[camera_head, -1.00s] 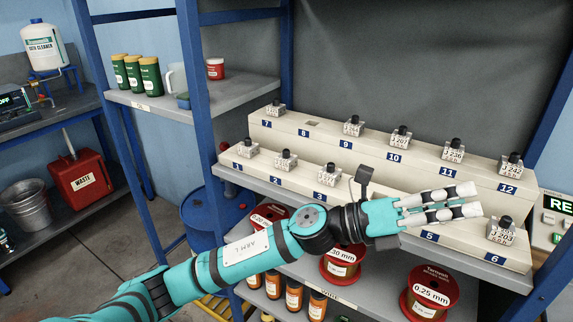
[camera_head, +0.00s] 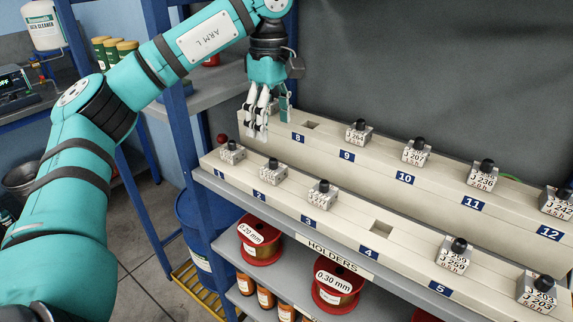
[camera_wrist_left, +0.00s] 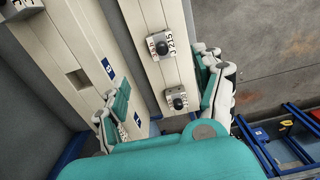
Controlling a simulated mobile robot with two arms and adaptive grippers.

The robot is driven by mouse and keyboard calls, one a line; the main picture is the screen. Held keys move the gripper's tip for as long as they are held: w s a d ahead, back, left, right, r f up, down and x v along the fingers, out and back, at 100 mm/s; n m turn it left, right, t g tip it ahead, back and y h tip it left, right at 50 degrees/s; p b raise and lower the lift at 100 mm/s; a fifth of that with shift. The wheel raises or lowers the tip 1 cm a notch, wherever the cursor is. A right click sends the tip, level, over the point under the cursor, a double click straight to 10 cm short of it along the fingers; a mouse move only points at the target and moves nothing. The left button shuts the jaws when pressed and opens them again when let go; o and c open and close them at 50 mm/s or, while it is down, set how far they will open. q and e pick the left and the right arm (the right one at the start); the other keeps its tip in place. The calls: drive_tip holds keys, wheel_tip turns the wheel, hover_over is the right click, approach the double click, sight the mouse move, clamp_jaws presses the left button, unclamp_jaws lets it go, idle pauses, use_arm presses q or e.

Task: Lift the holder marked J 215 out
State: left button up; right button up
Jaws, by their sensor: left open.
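The holder marked J 215 (camera_wrist_left: 160,45) is a small light block with a black knob, standing in the front row in the left wrist view. By its place beside the end holder, it appears to be the one above label 2 (camera_head: 270,171) in the head view, where its marking is too small to read. My left gripper (camera_head: 267,122) is open and empty, pointing down near the left end of the back row, behind and above the front holders. In the wrist view its fingers stand wide apart, below J 215 in the picture. The slot 7 position is hidden behind the gripper.
Neighbouring holders stand at label 1 (camera_head: 232,152) and label 3 (camera_head: 322,193). Slot 8 (camera_head: 311,125) and slot 4 (camera_head: 381,228) are empty. More holders, such as J 207 (camera_head: 416,152), fill the back row. A blue shelf post (camera_head: 190,120) rises at left.

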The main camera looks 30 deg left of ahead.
sight(273, 160)
use_arm(q)
drive_tip(key=s+f, duration=0.1)
drive_tip(key=f+b, duration=0.1)
drive_tip(key=f, duration=0.1)
drive_tip(key=shift+s, duration=0.4)
wheel_tip(273, 160, down, 2)
drive_tip(key=shift+w, duration=0.1)
drive_tip(key=f, duration=0.1)
drive_tip(key=f+p, duration=0.1)
drive_tip(key=f, duration=0.1)
drive_tip(key=shift+w+d+f, duration=0.1)
drive_tip(key=shift+w+d, duration=0.2)
drive_tip(key=shift+w, duration=0.05)
wheel_tip(273, 160, down, 2)
drive_tip(key=shift+w+f+p, duration=0.1)
drive_tip(key=shift+f+p, duration=0.05)
drive_tip(key=shift+p, duration=0.15)
drive_tip(key=shift+f, duration=0.25)
drive_tip(key=shift+c, duration=1.8)
clamp_jaws()
use_arm(e)
drive_tip(key=shift+g, duration=0.3)
drive_tip(key=s, duration=0.4)
drive_tip(key=shift+s+d, duration=0.1)
drive_tip(key=shift+s, duration=0.15)
